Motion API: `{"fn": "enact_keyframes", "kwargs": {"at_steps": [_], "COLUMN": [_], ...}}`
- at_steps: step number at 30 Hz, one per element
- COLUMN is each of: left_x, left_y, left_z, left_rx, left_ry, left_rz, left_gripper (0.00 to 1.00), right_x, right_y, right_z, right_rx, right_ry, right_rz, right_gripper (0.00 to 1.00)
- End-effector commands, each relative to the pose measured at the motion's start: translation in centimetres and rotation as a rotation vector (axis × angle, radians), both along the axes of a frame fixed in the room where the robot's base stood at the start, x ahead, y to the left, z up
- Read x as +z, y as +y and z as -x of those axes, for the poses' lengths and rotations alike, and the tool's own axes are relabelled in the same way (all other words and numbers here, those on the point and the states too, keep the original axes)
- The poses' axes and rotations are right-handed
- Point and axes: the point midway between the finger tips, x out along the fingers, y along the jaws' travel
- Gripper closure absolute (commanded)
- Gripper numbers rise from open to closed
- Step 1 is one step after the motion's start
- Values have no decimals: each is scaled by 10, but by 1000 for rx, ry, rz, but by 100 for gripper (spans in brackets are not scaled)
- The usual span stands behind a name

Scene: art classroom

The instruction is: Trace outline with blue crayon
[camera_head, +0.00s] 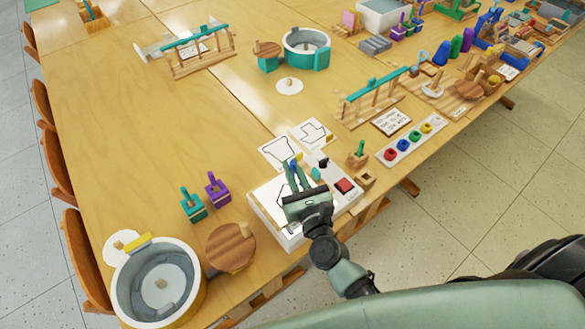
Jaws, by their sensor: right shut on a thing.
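My right gripper (295,172) is over the white board (264,205) at the table's near edge, pointing away from me. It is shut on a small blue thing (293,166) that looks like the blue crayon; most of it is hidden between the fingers. A black outline shows on the board, partly covered by the gripper. I cannot tell whether the crayon's tip touches the surface. Two white sheets with black outlines, one left (275,153) and one right (313,134), lie just beyond the board. My left gripper is not in view.
A small wooden stand (358,155) and a tray of coloured pieces (390,154) stand further right. A round wooden lid (231,246) and a grey tub (160,284) are at left. The table's middle left is clear.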

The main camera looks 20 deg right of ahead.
Motion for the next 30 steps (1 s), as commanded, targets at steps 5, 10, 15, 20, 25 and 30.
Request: {"fn": "enact_keyframes", "kwargs": {"at_steps": [5, 10, 15, 20, 25, 30], "left_x": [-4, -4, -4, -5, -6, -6], "left_y": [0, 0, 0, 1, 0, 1], "left_z": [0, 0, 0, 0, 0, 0], "left_rx": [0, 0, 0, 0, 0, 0], "left_ry": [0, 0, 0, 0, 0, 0], "left_rz": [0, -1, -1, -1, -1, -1], "left_gripper": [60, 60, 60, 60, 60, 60], "right_x": [-4, -2, -2, -2, -3, -2], "right_y": [0, -1, 0, 2, 6, 6], "right_z": [0, 0, 0, -1, -2, -2], "right_rx": [0, 0, 0, 0, 0, 0], "right_ry": [-1, -1, 0, 0, 0, 0], "right_rz": [0, 1, 1, -1, 0, 0], "right_gripper": [100, 100, 100, 100, 100, 100]}}
